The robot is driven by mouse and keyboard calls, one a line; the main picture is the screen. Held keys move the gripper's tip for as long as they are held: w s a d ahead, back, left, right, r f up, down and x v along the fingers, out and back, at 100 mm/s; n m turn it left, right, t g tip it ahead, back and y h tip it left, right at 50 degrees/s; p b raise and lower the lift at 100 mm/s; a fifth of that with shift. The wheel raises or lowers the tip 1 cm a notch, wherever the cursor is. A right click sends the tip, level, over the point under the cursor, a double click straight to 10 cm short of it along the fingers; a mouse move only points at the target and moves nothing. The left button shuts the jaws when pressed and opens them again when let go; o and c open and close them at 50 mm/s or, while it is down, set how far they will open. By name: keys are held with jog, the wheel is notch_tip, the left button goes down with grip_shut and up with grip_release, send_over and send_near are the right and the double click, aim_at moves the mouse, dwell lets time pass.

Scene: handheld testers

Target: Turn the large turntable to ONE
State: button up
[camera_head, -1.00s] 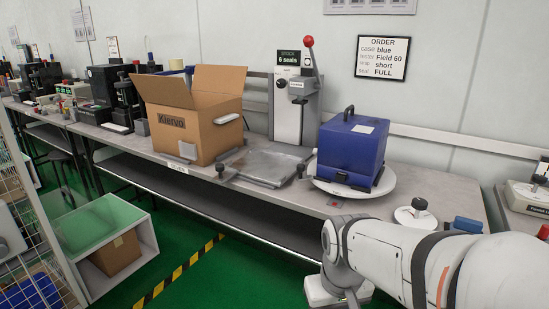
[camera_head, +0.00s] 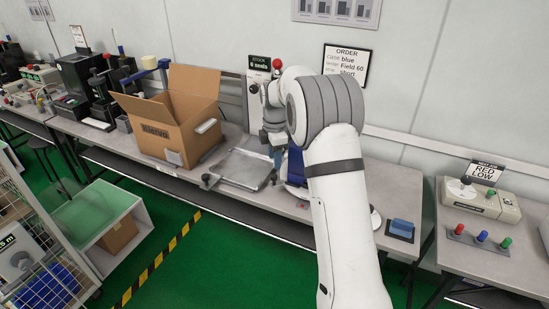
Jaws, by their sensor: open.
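The large turntable (camera_head: 297,191) is a pale round plate on the long bench, mostly hidden behind my arm in the head view. A blue case (camera_head: 295,167) stands on it, with only a strip of its left side showing. Any marks such as ONE on the turntable cannot be read. My gripper (camera_head: 270,137) is above and left of the case, in front of the lever press. It is small and partly hidden by my wrist, and nothing shows held in it. I cannot tell whether it touches the case.
An open cardboard box (camera_head: 180,125) and a metal tray (camera_head: 240,168) stand left of the turntable. A blue pad (camera_head: 401,228) lies to the right. A side bench holds a knobbed device (camera_head: 480,198) and several coloured handles. Green floor is clear in front.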

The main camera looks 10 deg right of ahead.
aim_at(274, 175)
jog(key=shift+w, duration=0.25)
jog(key=shift+n, duration=0.3)
notch_tip(274, 175, down, 8)
jog(key=shift+r, duration=0.1)
jog(key=shift+c, duration=0.2)
